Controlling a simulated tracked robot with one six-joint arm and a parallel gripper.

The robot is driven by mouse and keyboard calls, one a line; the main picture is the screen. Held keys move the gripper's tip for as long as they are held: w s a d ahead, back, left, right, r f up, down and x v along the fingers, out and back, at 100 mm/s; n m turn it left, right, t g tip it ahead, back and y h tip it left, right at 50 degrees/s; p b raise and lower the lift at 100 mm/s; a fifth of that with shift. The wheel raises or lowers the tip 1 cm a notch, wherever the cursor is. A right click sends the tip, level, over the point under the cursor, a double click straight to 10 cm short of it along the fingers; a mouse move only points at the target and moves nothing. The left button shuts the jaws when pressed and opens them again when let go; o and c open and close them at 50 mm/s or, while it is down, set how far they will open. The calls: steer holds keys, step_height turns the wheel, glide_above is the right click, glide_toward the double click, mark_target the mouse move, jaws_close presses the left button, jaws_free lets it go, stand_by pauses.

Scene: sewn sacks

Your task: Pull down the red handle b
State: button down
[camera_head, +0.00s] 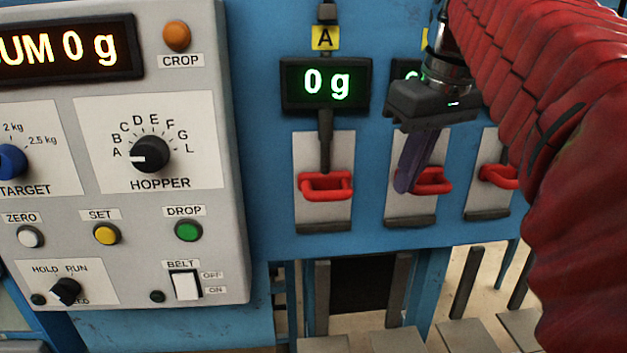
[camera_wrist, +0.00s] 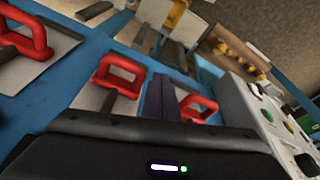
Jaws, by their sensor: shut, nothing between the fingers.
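The red handle b (camera_head: 434,180) is the middle of three red loop handles on the blue machine front, under a display that my arm partly hides. My gripper (camera_head: 402,187) is shut and empty, pointing down, its dark fingers overlapping the left part of handle b. Whether they touch it cannot be told. In the wrist view, handle b (camera_wrist: 121,74) is the middle loop, and my gripper's fingers (camera_wrist: 160,97) stand between it and the handle under label A (camera_wrist: 198,107). Handle b sits at the lower part of its pale plate.
The red handle under label A (camera_head: 325,186) is to the left, with a display (camera_head: 326,83) reading 0 g. Another red handle (camera_head: 498,174) is to the right, close to my red-sleeved arm. A grey control panel (camera_head: 235,150) with knobs and buttons stands at the left.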

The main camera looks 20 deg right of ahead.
steer(key=s+d+r, duration=0.2)
steer(key=d+r, duration=0.4)
steer(key=shift+s+d+r+n+g, duration=0.2)
steer(key=shift+s+n+g, duration=0.1)
steer(key=shift+n, duration=0.1)
steer(key=shift+f, duration=0.1)
